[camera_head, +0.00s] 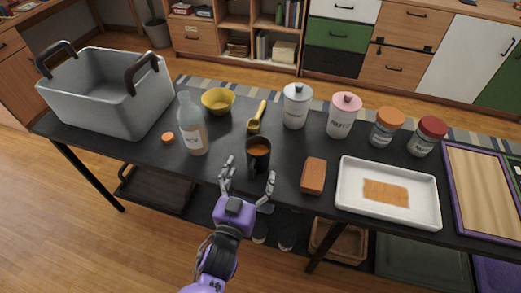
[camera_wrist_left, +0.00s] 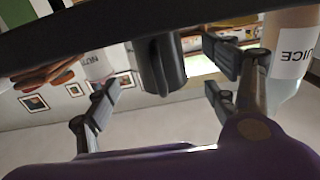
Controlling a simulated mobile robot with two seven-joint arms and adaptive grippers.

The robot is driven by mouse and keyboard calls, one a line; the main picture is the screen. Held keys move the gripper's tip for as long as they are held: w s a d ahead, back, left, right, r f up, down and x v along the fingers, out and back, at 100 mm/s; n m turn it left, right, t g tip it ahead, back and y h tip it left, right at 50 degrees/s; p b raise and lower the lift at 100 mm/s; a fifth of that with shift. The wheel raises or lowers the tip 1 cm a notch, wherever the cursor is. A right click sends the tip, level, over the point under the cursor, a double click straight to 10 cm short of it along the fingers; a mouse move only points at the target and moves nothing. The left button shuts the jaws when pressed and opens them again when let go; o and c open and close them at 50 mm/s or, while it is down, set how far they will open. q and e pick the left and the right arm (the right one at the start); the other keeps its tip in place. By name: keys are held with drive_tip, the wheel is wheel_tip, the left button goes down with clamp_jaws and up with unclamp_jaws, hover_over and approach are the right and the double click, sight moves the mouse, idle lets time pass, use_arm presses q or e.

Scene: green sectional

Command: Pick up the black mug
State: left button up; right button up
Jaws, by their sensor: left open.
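The black mug (camera_head: 259,155) stands upright on the dark table near its front edge, with something orange-brown inside it. My left gripper (camera_head: 249,178) is open at the table's front edge, just in front of the mug, with a finger to either side. In the left wrist view the mug (camera_wrist_left: 161,66) appears upside down between the two fingers of the left gripper (camera_wrist_left: 160,85), and its handle faces the camera. No finger clearly touches the mug. My right gripper is not in view.
A juice bottle (camera_head: 192,125) stands left of the mug, and a yellow scoop (camera_head: 256,118) lies behind it. A brown block (camera_head: 313,176) and a white tray (camera_head: 388,215) are to the right. A grey bin (camera_head: 105,98) stands at the left end. Canisters line the back.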

sight(257, 157)
use_arm(q)
drive_tip(key=x, duration=0.2)
drive_tip(key=shift+w+d+r, duration=0.1)
drive_tip(key=shift+w+r, duration=0.15)
drive_tip(key=x, duration=0.3)
drive_tip(key=shift+w+d+f, duration=0.1)
drive_tip(key=shift+w+f, duration=0.1)
drive_tip(key=shift+w, duration=0.25)
drive_tip(key=c, duration=1.5)
drive_tip(key=shift+r, duration=0.1)
drive_tip(key=shift+c, duration=0.7)
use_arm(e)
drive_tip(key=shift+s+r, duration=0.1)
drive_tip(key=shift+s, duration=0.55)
use_arm(q)
drive_tip(key=shift+r, duration=0.1)
